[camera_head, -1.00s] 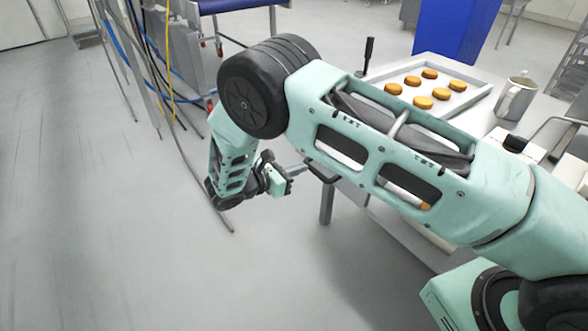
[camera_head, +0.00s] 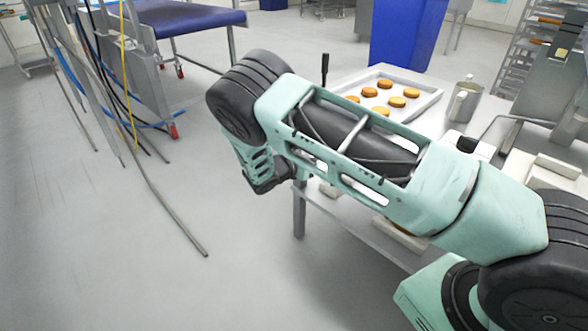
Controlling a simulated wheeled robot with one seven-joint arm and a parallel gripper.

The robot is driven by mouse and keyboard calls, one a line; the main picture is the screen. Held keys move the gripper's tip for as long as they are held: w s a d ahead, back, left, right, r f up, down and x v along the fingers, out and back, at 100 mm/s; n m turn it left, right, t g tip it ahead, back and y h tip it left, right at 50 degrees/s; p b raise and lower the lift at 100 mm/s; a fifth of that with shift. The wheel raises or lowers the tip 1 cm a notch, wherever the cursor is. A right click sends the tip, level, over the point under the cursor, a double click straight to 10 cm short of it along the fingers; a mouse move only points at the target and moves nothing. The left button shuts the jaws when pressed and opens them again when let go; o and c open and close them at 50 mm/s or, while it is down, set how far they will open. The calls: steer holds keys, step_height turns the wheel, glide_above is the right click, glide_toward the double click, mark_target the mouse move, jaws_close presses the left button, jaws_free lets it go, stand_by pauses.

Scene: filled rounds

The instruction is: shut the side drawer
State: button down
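The side drawer cannot be made out now, because my arm covers the near-left side of the steel table (camera_head: 458,142) where a dark handle showed before. I cannot tell how far out the drawer stands. My wrist end reaches down beside the table's left edge, above a table leg. My gripper and its fingers are hidden behind my own arm, so I cannot see what it touches or whether it is open.
On the table are a tray (camera_head: 424,103) of round filled pastries, a metal jug (camera_head: 464,100) and an upright dark-handled tool (camera_head: 324,70). A blue bin (camera_head: 408,35) stands behind. Cables and a hose (camera_head: 178,218) hang at left. The floor (camera_head: 120,270) at front left is clear.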

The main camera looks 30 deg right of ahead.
steer(key=x, duration=0.2)
steer(key=r+x, duration=0.1)
steer(key=x, duration=0.2)
steer(key=shift+w+d+r, duration=0.1)
steer(key=shift+w+d, duration=0.1)
steer(key=shift+d, duration=0.15)
steer(key=shift+d, duration=0.1)
